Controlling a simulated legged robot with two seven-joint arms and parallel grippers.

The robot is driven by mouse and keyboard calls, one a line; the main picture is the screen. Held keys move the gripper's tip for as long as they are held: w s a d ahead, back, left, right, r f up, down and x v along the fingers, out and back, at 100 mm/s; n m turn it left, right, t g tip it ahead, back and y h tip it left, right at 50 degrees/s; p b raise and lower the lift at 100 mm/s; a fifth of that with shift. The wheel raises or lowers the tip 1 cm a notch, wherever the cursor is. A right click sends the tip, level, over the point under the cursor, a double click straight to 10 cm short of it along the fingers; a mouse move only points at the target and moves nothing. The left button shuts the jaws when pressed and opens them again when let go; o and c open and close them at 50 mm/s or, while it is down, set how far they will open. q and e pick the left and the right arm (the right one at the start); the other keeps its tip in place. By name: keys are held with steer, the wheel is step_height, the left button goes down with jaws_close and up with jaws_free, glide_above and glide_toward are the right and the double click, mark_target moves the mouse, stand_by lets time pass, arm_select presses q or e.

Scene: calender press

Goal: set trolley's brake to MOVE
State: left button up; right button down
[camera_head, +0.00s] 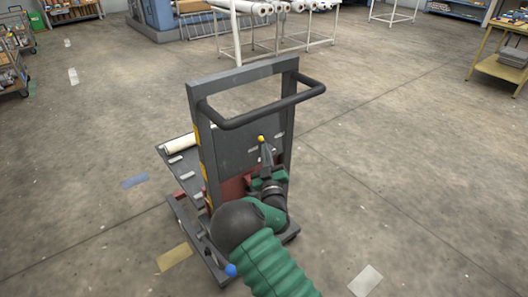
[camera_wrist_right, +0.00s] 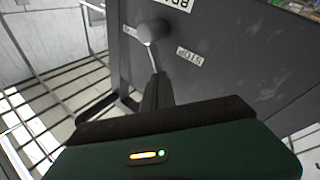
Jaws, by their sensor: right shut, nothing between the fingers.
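The trolley (camera_head: 205,120) stands upright in the middle of the head view, with a dark back panel (camera_head: 235,150) and a black push handle (camera_head: 265,110). My right gripper (camera_head: 265,150) is shut and empty in front of the panel. Its fingers (camera_wrist_right: 156,88) overlap the stem's lower end; I cannot tell whether they touch.
A blue-knobbed lever (camera_head: 231,270) sits low on the trolley near my arm. A white roll (camera_head: 182,143) lies on the trolley's far side. A rack of rolls (camera_head: 270,40) stands behind, and a yellow table (camera_head: 500,66) at the right. The floor around is mostly clear.

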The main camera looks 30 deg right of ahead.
steer(key=d+r+m+g+y+p, duration=0.2)
steer(key=d+m+g+p, duration=0.3)
steer(key=m+p, duration=0.4)
steer(key=shift+w+d+r+m+g+y, duration=0.15)
steer(key=shift+w+d+m+g+y, duration=0.2)
steer(key=shift+d, duration=0.35)
steer(key=shift+s, duration=0.15)
